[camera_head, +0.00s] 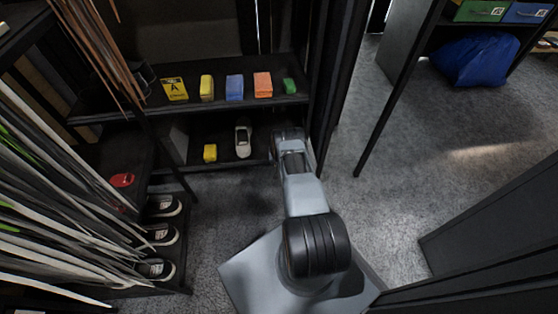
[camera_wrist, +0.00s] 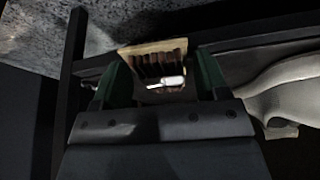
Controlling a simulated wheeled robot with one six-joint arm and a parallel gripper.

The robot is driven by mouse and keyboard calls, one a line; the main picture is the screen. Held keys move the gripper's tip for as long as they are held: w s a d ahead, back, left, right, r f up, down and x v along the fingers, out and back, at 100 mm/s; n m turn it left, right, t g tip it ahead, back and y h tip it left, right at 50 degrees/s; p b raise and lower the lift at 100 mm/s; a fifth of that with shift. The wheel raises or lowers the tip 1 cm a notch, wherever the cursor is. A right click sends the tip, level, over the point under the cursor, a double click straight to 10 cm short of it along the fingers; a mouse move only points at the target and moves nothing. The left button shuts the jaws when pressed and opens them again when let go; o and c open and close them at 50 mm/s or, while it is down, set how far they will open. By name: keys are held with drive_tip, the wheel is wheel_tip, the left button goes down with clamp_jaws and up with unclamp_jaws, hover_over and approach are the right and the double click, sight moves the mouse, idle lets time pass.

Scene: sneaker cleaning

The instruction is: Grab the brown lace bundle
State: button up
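In the wrist view, a small bundle of dark brown strips (camera_wrist: 172,60) with a pale tan edge and a white piece across its front lies between and just beyond the fingertips. It looks like the brown lace bundle. My gripper (camera_wrist: 164,80) has its two green fingers apart, one on each side of the bundle. A narrow gap shows by the right finger; contact at the left finger is unclear. In the head view my arm reaches to the right end of the low shelf and hides the gripper and the bundle.
A pale rounded object (camera_wrist: 285,95) lies right of the gripper. The low shelf (camera_head: 225,163) holds a yellow block (camera_head: 210,153) and a white-grey item (camera_head: 243,141). Above, the upper shelf (camera_head: 130,111) holds several coloured blocks. Long laces (camera_head: 60,190) hang at left beside dark shoes (camera_head: 160,235).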

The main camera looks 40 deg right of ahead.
drive_tip(key=shift+o, duration=1.4)
drive_tip(key=p+v, duration=0.7)
drive_tip(key=p, duration=0.2)
drive_tip(key=shift+w+d, duration=0.15)
drive_tip(key=p+v, duration=0.7)
drive_tip(key=p, duration=0.6)
